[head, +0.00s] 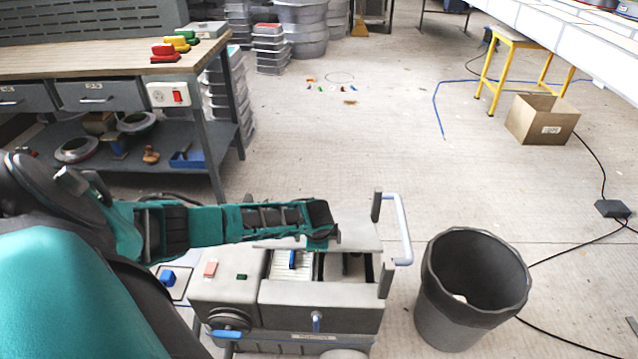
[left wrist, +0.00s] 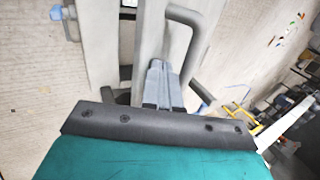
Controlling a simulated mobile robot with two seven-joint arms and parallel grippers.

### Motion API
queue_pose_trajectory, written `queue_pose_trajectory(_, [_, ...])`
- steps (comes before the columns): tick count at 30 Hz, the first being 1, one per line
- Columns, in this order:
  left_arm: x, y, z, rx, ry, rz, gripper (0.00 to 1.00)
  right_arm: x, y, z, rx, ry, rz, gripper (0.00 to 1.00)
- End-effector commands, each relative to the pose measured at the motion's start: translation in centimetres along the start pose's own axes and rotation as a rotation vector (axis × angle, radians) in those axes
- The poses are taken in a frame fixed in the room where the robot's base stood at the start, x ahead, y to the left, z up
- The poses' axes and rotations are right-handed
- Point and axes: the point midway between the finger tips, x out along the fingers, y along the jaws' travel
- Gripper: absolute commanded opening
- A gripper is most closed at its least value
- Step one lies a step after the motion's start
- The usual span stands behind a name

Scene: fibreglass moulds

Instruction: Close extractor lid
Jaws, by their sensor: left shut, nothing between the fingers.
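The extractor (head: 318,294) is a grey box unit at the bottom centre of the head view. Its top is partly open, with a dark gap in front of a flat grey panel (head: 362,236) that looks like the lid. A pale blue-grey bar handle (head: 402,225) stands at the right, beside dark posts; it also shows in the left wrist view (left wrist: 196,30). My left arm reaches over the extractor from the left. My left gripper (left wrist: 158,80) is shut and empty, close to the panel and handle; contact is unclear. The head view hides its fingertips. My right gripper is out of view.
A dark waste bin (head: 468,285) stands just right of the extractor. A workbench (head: 115,62) is at the upper left. A cardboard box (head: 541,120) and yellow stool (head: 507,60) are at the upper right. The middle floor is largely clear.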

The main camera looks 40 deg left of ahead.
Motion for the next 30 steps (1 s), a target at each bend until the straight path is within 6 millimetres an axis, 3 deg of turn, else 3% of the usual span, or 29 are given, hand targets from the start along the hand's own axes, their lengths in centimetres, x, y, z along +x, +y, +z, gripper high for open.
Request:
queue_pose_trajectory(1, [1.0,1.6,0.0,0.004,-0.001,-0.025,0.00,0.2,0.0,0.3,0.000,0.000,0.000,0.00])
queue_pose_trajectory(15, [8.1,9.5,0.0,-0.001,-0.002,-0.041,0.00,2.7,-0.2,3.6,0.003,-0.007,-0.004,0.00])
queue_pose_trajectory(21, [9.8,10.9,0.1,-0.001,-0.002,-0.042,0.00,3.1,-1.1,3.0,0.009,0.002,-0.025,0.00])
queue_pose_trajectory(30, [10.4,11.4,0.1,-0.001,-0.003,-0.043,0.00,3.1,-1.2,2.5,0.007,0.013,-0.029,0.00])
